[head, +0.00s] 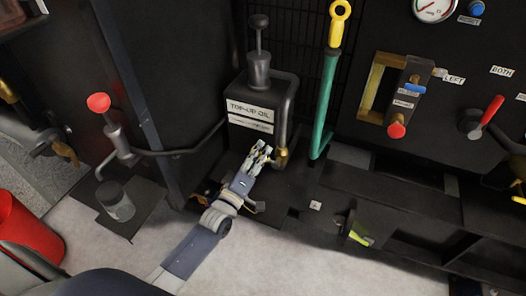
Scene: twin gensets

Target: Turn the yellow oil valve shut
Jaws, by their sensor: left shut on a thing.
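My left arm reaches in from the lower left, and its gripper (261,151) is at the front of the black TOP-UP OIL tank (252,107). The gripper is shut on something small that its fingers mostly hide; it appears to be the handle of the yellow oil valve. Just right of the fingers, a brass fitting (282,157) sits at the lower end of the grey pipe from the tank. I cannot tell the handle's angle. My right gripper is not in view.
A green lever (325,95) with a yellow ring grip stands right of the tank. A red-knobbed hand pump (118,138) is at left. Further right are a red-knobbed switch (397,129), a red-handled selector (486,116) and a gauge (434,8). Pale floor (290,262) is clear in front.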

